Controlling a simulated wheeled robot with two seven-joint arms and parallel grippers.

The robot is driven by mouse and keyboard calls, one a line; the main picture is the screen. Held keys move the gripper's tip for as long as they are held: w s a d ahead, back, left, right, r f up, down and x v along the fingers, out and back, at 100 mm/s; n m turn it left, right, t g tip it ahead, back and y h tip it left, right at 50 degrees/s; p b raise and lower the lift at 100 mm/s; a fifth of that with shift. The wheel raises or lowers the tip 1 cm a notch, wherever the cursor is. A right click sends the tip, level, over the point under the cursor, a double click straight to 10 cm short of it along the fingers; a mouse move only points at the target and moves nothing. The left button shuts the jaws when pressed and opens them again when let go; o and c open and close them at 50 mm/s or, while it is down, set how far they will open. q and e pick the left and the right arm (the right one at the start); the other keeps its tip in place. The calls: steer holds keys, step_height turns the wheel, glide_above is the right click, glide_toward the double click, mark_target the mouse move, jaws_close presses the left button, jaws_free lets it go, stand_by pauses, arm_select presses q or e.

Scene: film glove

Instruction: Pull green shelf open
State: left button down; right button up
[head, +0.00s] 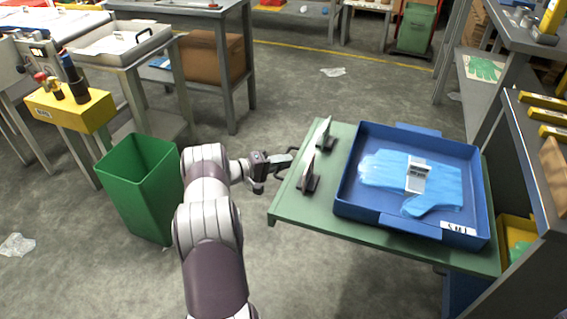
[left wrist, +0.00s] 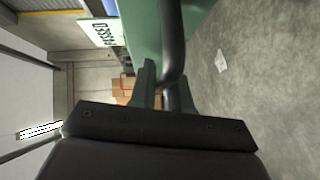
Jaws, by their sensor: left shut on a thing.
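The green shelf (head: 283,206) sticks out to the left from the rack on the right in the head view. It carries a blue tray (head: 487,195) with a blue glove (head: 385,170) and a small white label card in it. My left gripper (head: 276,163) is at the shelf's left edge, shut on the dark handle (left wrist: 172,45). In the left wrist view the gripper's fingers (left wrist: 164,88) are on either side of the handle bar, in front of the green shelf front (left wrist: 145,28). My right gripper is not in view.
A green bin (head: 140,185) stands on the floor left of my left arm. Two upright metal plates (head: 309,172) stand on the shelf's left part. A yellow bin (head: 517,232) sits lower in the rack. The floor between bin and shelf is mostly clear.

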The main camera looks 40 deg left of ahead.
arm_select(q)
steer(key=c, duration=1.2)
jaws_free()
steer(key=shift+s, duration=0.1)
steer(key=p+v, duration=0.3)
steer(key=v, duration=0.9)
steer(key=shift+s+a, duration=0.2)
steer(key=shift+a, duration=0.05)
